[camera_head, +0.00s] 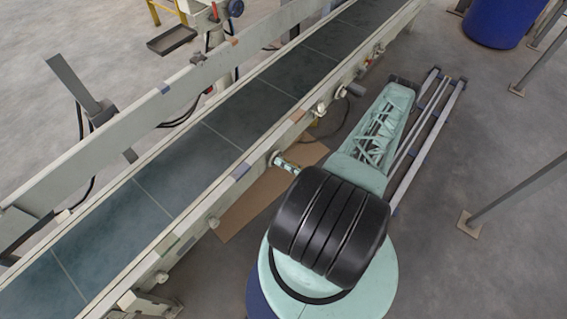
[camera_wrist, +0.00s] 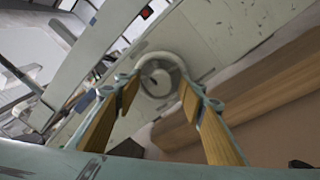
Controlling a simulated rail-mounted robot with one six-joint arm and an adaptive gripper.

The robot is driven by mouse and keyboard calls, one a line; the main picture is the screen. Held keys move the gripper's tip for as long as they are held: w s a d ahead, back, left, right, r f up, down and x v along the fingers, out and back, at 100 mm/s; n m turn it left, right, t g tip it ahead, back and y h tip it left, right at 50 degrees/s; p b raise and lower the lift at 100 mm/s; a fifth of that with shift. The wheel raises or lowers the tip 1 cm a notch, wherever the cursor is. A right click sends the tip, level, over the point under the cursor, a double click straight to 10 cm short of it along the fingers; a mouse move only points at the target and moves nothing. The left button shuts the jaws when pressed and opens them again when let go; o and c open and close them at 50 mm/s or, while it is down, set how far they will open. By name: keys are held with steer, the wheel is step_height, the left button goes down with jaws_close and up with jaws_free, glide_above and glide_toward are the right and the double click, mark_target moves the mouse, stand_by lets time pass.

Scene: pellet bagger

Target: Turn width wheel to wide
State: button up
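The width wheel (camera_wrist: 158,58) is a pale round handwheel with a grey hub on the side of the conveyor frame. It is ahead of my gripper (camera_wrist: 158,92) in the wrist view. The two fingers, with yellow-brown pads, are spread apart on either side of the wheel's lower part, with a gap between them. I cannot tell whether either pad touches the rim. In the head view, the end of my arm reaches the conveyor's near side rail, and my dark arm housing hides most of the gripper. No wheel setting or scale is readable.
The conveyor (camera_head: 165,190) runs diagonally from lower left to upper right. Several small knobs and brackets stick out along its near rail. A brown cardboard sheet (camera_head: 240,212) lies on the floor below. A blue barrel (camera_head: 497,20) and metal legs stand at the right.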

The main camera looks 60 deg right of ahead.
stand_by(0.3)
steer(key=c, duration=0.8)
steer(key=shift+c, duration=0.2)
